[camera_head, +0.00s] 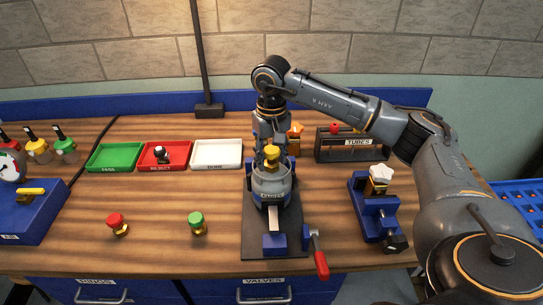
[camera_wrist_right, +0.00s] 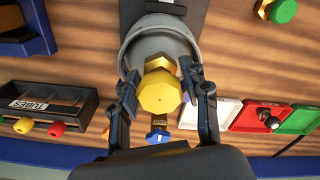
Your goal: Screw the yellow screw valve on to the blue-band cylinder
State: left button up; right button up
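The yellow screw valve (camera_head: 271,153) has a faceted yellow knob, and it also shows in the right wrist view (camera_wrist_right: 160,93). It is at the mouth of the grey cylinder (camera_head: 271,185), which stands upright in a vise (camera_head: 275,243) on a dark base plate. I cannot tell whether the valve's thread sits in the cylinder. My left gripper is not in view.
A red-topped valve (camera_head: 118,224) and a green-topped valve (camera_head: 197,222) stand on the bench front. Green (camera_head: 117,155), red (camera_head: 176,165) and white (camera_head: 216,165) trays line the back. A blue fixture (camera_head: 372,209) stands right of the vise, whose red handle (camera_head: 321,264) overhangs the edge.

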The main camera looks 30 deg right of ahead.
aim_at(271, 150)
jog(key=shift+o, duration=0.7)
notch_tip(271, 150, up, 12)
jog(key=shift+r, duration=0.1)
jog(key=shift+f, duration=0.2)
dwell(0.7)
